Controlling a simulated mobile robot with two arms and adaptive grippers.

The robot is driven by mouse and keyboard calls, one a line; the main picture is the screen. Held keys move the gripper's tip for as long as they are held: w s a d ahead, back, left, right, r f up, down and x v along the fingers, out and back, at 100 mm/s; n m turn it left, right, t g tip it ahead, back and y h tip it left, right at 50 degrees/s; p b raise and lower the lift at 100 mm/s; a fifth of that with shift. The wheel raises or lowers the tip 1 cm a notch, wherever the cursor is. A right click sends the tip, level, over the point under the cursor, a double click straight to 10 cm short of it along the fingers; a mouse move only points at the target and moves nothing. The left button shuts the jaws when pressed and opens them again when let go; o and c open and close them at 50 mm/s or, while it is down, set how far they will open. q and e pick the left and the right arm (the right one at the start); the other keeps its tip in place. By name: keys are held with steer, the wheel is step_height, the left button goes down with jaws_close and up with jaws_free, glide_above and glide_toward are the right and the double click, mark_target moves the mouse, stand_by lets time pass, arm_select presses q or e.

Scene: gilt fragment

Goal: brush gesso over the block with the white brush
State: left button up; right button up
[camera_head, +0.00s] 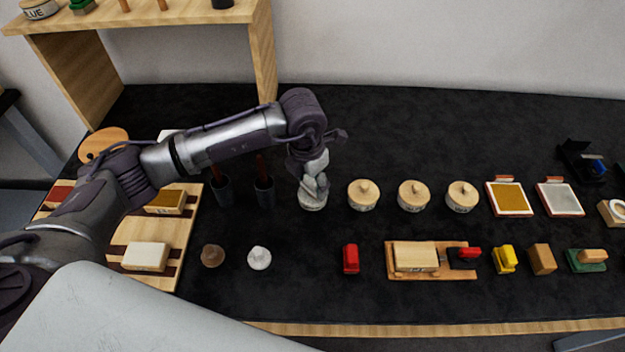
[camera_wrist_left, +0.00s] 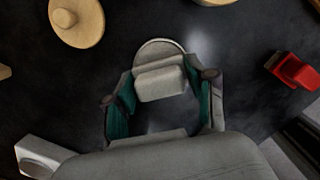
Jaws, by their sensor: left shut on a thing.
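My left gripper (camera_head: 314,188) is over a small pale round pot (camera_head: 312,204) near the middle of the table. In the left wrist view the gripper (camera_wrist_left: 163,100) is shut on a pale, blocky thing that looks like the white brush (camera_wrist_left: 160,80). The pot's round rim (camera_wrist_left: 158,47) shows just beyond it. I cannot tell whether the brush touches the gesso. A pale wooden block (camera_head: 415,257) lies on an orange-brown board (camera_head: 432,274), beside a black and red clamp-like piece (camera_head: 464,257). My right gripper is not in view.
Several lidded wooden pots (camera_head: 413,196) stand right of the gripper. A red tool (camera_head: 351,259) lies left of the board and a yellow one (camera_head: 505,259) right of it. Dark cups (camera_head: 264,192) stand left of the pot. Bare table lies between pots and board.

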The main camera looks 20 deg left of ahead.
arm_select(q)
steer(key=shift+f+b, duration=0.4)
steer(key=shift+f, duration=0.05)
stand_by(0.7)
steer(key=shift+s+f, duration=0.1)
stand_by(1.0)
steer(key=shift+r+p, duration=0.3)
steer(key=shift+r, duration=0.65)
steer(key=shift+r+p, duration=1.3)
steer(key=shift+r, duration=1.4)
